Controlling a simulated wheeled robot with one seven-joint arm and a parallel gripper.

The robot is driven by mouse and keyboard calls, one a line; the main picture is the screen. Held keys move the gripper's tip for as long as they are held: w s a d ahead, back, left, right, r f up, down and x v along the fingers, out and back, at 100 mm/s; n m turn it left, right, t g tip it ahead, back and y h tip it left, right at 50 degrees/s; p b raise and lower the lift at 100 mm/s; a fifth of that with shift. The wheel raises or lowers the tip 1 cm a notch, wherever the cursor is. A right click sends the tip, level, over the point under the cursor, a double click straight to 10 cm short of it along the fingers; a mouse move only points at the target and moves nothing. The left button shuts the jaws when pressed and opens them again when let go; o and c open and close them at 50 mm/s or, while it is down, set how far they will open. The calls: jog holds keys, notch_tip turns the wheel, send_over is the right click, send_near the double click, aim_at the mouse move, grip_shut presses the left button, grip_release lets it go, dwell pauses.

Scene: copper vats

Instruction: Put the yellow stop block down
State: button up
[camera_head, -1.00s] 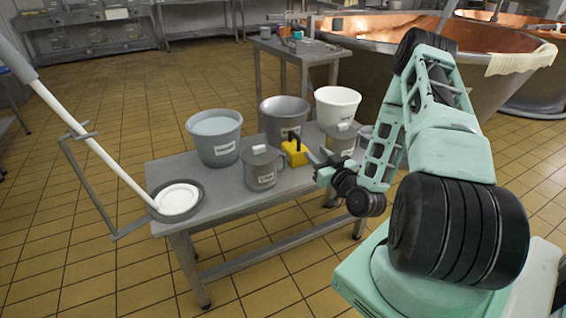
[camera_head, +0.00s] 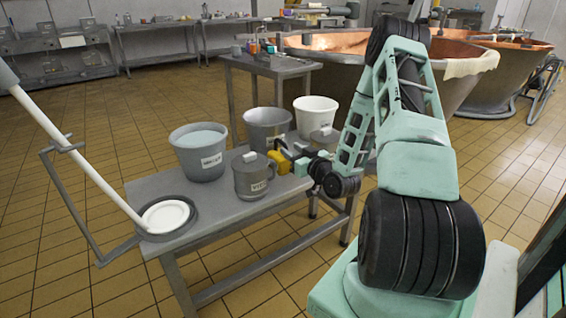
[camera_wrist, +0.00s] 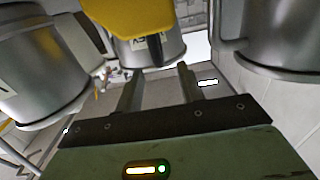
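The yellow stop block (camera_head: 280,161) shows in the head view at the grey bench, between two lidded grey pots. In the wrist view the yellow block (camera_wrist: 136,16) fills the top edge, in front of a labelled metal pot. My gripper (camera_head: 302,164) is just right of the block in the head view. Whether the block touches the bench is hidden.
On the bench (camera_head: 150,190) are a lidded pot (camera_head: 253,180), a second lidded pot (camera_head: 323,142), a bluish bucket (camera_head: 200,158), a grey bucket (camera_head: 268,128) and a white bucket (camera_head: 316,112). A white disc (camera_head: 166,215) lies at the left end. Copper vats (camera_head: 330,60) stand behind.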

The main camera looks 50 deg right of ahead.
aim_at(281, 142)
jog(key=b+x, duration=0.1)
jog(key=x, duration=0.6)
jog(key=shift+w+d, duration=0.1)
jog(key=shift+w, duration=0.05)
jog(key=shift+c, duration=0.4)
grip_shut()
dwell(0.9)
